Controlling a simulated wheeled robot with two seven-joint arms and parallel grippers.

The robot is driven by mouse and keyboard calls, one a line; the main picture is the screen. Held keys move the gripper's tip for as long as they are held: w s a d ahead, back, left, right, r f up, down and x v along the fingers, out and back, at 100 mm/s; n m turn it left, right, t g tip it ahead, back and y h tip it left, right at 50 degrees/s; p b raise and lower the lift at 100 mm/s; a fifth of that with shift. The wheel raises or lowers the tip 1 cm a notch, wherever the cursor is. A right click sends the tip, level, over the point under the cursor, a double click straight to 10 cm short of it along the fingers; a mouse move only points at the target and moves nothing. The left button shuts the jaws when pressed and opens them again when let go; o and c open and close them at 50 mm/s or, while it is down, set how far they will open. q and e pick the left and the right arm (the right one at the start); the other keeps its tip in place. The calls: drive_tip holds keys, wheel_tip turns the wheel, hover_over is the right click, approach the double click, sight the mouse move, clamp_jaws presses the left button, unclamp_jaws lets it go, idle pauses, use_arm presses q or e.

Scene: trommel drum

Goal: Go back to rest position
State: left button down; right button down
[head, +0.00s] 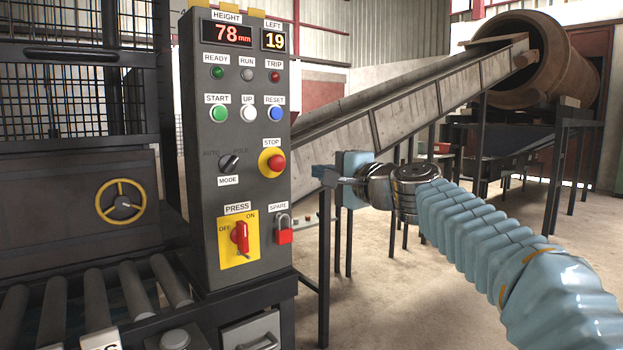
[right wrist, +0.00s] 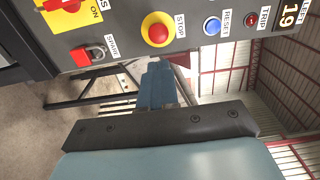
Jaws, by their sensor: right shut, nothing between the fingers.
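My right gripper (head: 320,173) is shut and empty, held in the air just right of the grey control panel (head: 203,185), its fingers pointing left toward the red STOP button (head: 277,163). It appears apart from the panel. In the right wrist view my right gripper (right wrist: 160,70) also shows, its fingers reaching toward the panel (right wrist: 122,52). My left gripper is not in view.
Roller conveyor (head: 97,300) stands front left, beside a caged press (head: 80,190) with a yellow handwheel (head: 121,201). A red padlock (head: 284,236) hangs on the panel. An inclined conveyor (head: 410,113) rises to a rusty drum (head: 545,60). Open floor lies at lower middle.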

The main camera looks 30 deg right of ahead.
drive_tip(key=shift+s, duration=0.3)
idle(0.4)
